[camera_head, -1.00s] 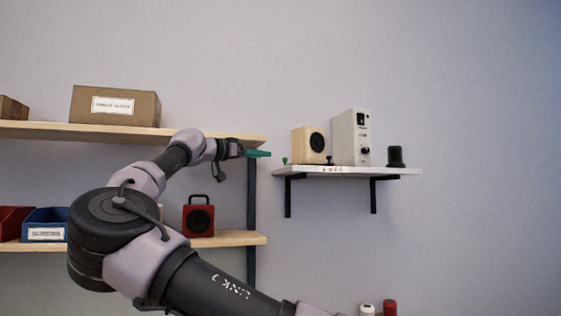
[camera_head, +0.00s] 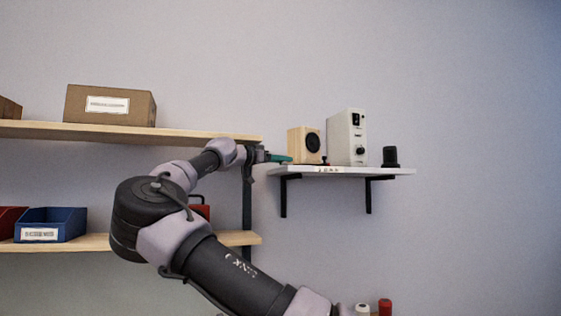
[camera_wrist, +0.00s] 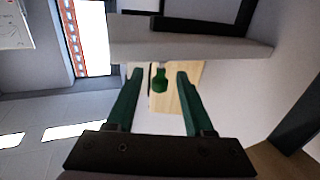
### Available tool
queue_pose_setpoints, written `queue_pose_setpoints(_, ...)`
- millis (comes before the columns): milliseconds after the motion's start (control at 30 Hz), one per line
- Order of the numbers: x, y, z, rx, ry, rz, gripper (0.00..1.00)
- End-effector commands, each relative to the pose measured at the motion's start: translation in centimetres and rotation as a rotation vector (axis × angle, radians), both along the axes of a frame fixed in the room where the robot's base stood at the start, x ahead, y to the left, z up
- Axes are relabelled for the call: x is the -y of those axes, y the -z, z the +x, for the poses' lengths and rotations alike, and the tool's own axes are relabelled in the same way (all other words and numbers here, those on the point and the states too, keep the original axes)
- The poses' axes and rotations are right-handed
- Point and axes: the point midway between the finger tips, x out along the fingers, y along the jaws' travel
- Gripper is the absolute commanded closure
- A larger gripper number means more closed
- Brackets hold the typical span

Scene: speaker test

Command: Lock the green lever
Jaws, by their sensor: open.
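The green lever (camera_wrist: 160,79) shows in the wrist view as a small upright-looking green knob, in the gap between my fingertips and in front of pale wood. My gripper (camera_wrist: 160,73) is open, its two green fingers on either side of the lever in the picture; whether they touch it I cannot tell. In the head view my gripper (camera_head: 287,159) is at the left end of the white wall shelf (camera_head: 345,172). There the lever is hidden by, or blends with, the green fingers.
On the wall shelf stand a wooden speaker (camera_head: 304,145), a white box with a knob (camera_head: 347,137) and a black cylinder (camera_head: 390,156). A small black lever (camera_head: 325,160) is near the speaker. A wooden rack shelf (camera_head: 130,132) with a cardboard box (camera_head: 110,105) is left.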

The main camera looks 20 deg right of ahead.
Motion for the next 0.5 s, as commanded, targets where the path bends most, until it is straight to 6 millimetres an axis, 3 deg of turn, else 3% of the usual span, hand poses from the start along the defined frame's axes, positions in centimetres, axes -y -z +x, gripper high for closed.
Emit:
queue_pose_setpoints(167, 0.00, -0.01, 0.00, 0.000, 0.000, 0.000, 0.47)
queue_pose_setpoints(300, -0.01, -0.01, -0.01, 0.000, 0.000, 0.000, 0.97)
queue_pose_setpoints(500, -0.01, -0.02, -0.03, 0.000, -0.002, 0.000, 1.00)
